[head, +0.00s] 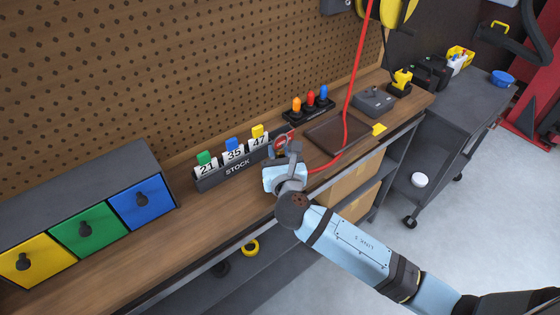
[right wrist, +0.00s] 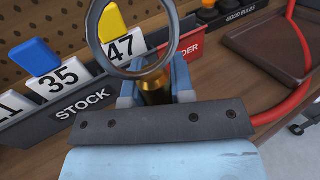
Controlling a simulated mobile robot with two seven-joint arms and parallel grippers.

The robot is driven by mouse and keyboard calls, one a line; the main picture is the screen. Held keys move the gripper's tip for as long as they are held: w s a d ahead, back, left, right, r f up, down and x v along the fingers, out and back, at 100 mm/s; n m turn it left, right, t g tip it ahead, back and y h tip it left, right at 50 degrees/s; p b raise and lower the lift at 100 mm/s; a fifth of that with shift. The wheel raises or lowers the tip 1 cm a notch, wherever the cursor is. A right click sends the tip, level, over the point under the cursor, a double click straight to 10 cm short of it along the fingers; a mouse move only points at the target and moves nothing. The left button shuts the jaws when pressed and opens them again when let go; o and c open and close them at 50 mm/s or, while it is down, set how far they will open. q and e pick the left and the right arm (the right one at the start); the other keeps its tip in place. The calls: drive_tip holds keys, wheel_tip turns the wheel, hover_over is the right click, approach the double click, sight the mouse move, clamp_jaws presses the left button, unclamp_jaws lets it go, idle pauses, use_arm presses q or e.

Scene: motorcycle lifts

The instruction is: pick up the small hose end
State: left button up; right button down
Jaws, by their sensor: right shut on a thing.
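The hose end shows in the right wrist view as a small brass fitting (right wrist: 154,84) between my fingers. A grey ring stands in front of it in that view and hides part of it. My right gripper (head: 284,150) is shut on this hose end, just above the bench beside the stock counter. In the head view the gripper mostly hides the fitting. A red hose (head: 346,115) hangs from above and curves along the bench toward my gripper. My left gripper is in neither view.
The stock counter (head: 238,167) with numbered cards stands close left of my gripper. A brown tray (head: 338,133) and a rack of coloured bulbs (head: 309,112) lie behind and right. Yellow, green and blue drawers (head: 85,230) stand left. The bench's front edge is close.

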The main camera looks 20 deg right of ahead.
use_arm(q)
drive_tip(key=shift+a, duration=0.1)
use_arm(e)
drive_tip(key=shift+r, duration=0.3)
use_arm(q)
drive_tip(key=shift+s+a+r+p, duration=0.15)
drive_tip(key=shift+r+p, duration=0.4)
drive_tip(key=shift+p, duration=0.55)
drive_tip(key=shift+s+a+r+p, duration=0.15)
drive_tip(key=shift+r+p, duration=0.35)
drive_tip(key=shift+p, duration=0.6)
use_arm(e)
wheel_tip(320, 180, up, 19)
drive_tip(key=shift+r, duration=0.15)
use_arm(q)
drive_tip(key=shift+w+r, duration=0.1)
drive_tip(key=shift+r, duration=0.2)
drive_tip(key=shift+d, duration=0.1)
